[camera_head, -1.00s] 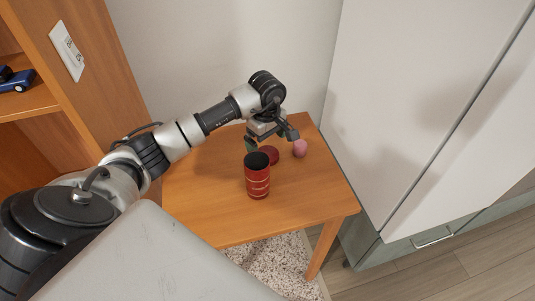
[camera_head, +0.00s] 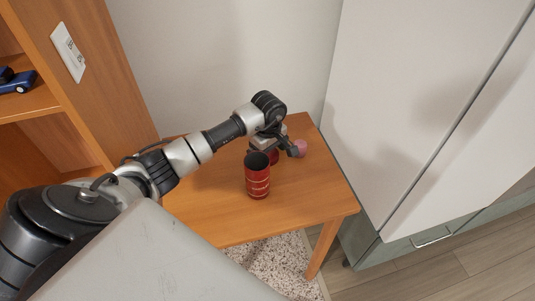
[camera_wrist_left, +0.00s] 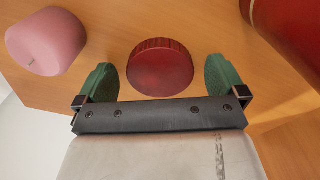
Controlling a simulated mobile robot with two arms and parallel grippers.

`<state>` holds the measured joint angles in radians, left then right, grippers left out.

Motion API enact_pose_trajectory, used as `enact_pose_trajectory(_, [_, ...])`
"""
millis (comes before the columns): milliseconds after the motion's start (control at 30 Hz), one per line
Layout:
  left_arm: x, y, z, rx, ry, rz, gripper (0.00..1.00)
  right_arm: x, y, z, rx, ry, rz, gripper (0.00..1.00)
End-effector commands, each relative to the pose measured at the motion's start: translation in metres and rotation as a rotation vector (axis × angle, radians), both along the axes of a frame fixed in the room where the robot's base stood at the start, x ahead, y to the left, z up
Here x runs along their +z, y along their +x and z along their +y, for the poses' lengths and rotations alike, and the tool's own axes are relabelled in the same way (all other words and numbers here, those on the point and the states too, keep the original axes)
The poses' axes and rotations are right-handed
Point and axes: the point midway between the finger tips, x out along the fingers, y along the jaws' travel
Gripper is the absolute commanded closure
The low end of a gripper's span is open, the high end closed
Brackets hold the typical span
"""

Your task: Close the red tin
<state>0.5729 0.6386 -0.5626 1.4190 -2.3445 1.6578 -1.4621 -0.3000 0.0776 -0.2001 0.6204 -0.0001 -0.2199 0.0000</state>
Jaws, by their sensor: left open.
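The red tin (camera_head: 257,180) stands upright and open-topped on the wooden table, with pale bands around its side. Part of it also shows at the top right of the left wrist view (camera_wrist_left: 289,28). A round dark red lid (camera_wrist_left: 160,67) with a ribbed edge lies on the table, apart from the tin. My left gripper (camera_wrist_left: 168,78) is open, with its green fingers on either side of the lid and the lid a little ahead between them. In the head view the left gripper mostly hides the lid (camera_head: 273,157). My right gripper is not in view.
A pink cylindrical object (camera_wrist_left: 46,41), like a candle, sits close to the left gripper. The wooden table (camera_head: 215,205) is bare at its front and left. A shelf stands on the left and a white cabinet (camera_head: 420,100) on the right.

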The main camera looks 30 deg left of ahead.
Motion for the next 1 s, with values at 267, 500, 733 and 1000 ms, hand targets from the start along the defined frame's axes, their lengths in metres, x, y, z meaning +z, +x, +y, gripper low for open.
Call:
enact_pose_trajectory(267, [0.000,0.000,0.000,0.000,0.000,0.000,0.31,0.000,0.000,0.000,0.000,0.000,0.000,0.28])
enact_pose_trajectory(500, [0.001,0.000,0.000,0.000,0.000,0.000,0.55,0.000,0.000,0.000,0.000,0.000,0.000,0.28])
enact_pose_trajectory(733, [0.004,0.000,0.000,-0.001,0.000,-0.001,0.55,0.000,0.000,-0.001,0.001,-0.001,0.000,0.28])
enact_pose_trajectory(1000, [0.040,0.001,0.001,0.000,0.003,-0.005,0.55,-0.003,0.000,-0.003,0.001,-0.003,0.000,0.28])
